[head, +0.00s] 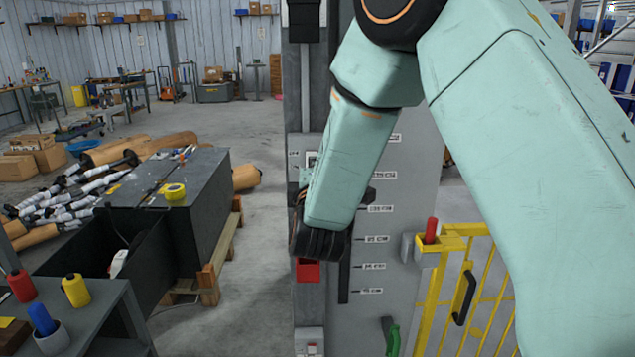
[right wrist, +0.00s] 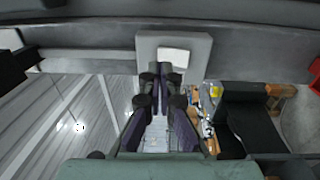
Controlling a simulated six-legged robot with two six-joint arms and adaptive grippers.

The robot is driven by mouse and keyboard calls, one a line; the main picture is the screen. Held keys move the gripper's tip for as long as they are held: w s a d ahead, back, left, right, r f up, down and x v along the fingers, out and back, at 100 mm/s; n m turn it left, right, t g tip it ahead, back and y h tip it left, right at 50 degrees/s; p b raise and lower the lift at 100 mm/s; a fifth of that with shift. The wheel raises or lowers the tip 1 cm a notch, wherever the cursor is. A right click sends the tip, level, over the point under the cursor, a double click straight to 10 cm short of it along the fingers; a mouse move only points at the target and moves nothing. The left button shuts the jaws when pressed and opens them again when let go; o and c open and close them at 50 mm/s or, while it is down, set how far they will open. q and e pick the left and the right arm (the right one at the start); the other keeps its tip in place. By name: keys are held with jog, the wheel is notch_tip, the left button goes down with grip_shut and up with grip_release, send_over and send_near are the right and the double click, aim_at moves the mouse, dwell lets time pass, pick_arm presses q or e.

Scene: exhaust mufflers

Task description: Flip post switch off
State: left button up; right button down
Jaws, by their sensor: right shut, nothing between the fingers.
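The post switch is a pale grey plate with a white rocker (right wrist: 173,56) in the right wrist view. In the head view only part of its plate (head: 312,158) shows on the grey post, beside my right arm. My right gripper (right wrist: 161,72) is shut and empty, its dark fingertips at the plate's lower edge, close below the rocker. I cannot tell whether they touch it. In the head view my right forearm and wrist hide most of the gripper. Whether the rocker is on or off is not clear. My left gripper is not in view.
A grey panel with labelled marks (head: 405,190) stands right of the post, with a red box (head: 307,271) low down. A yellow gate (head: 470,290) is at right. Dark bins (head: 205,215) on a pallet and mufflers (head: 75,195) lie left. Floor between bins and post is clear.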

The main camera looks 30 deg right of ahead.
jog(key=r+p+v, duration=0.2)
jog(key=v, duration=0.8)
jog(key=shift+p, duration=0.4)
jog(key=shift+w+f, duration=0.1)
